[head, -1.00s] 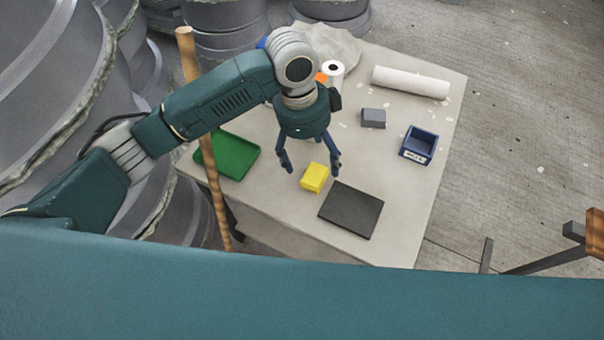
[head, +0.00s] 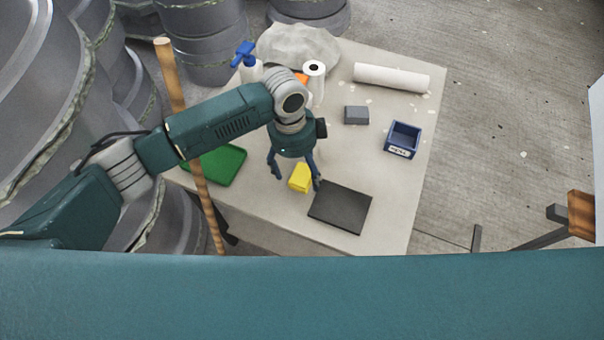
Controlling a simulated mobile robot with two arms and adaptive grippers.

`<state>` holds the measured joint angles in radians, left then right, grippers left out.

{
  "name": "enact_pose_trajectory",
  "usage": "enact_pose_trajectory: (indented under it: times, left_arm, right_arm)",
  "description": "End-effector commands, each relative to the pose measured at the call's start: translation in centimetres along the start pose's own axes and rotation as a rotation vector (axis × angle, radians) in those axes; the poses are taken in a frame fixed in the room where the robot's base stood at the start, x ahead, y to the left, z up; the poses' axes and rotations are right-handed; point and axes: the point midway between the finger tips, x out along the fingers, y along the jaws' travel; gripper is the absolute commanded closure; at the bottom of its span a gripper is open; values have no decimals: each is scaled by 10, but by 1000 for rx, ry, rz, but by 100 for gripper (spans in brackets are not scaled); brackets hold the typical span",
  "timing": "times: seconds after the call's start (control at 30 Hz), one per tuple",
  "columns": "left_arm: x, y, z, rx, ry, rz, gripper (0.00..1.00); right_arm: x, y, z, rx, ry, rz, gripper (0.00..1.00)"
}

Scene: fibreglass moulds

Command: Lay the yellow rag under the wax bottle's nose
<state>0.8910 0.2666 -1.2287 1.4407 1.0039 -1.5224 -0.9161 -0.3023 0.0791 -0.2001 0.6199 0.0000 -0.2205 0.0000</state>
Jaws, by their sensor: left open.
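The yellow rag (head: 300,178) is a small folded block on the pale table, beside the left edge of a dark flat plate. My left gripper (head: 297,181) is open and points down, with one finger on each side of the rag in the picture. I cannot tell whether the fingers touch it. A white bottle with a blue spray head (head: 244,58), which looks like the wax bottle, stands at the table's far left, partly hidden by my left arm. My right gripper is not in view.
The dark plate (head: 340,206) lies near the front edge. A green tray (head: 222,165), a wooden pole (head: 178,95), a grey block (head: 356,115), a blue bin (head: 402,139), a white roll (head: 392,77), a black-cored roll (head: 314,82) and a crumpled sheet (head: 298,47) surround it. The table's right front is clear.

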Motion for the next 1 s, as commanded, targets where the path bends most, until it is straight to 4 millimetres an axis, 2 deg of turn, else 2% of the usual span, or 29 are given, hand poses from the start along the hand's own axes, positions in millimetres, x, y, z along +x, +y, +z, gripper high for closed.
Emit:
enact_pose_trajectory:
  times: [0.13,0.37,0.63,0.77,0.8,1.0]
  left_arm:
    - [14,1,0,0,0,1,19]
    - [15,1,0,0,-1,0,19]
    - [15,1,0,0,-1,0,71]
    - [15,1,0,0,-1,0,72]
    - [15,1,0,0,0,0,76]
    - [14,1,0,-1,0,0,76]
  right_arm:
    - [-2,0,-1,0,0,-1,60]
    - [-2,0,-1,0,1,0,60]
    - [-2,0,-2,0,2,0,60]
    - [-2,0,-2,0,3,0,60]
    - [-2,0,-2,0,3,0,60]
    - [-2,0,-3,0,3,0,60]
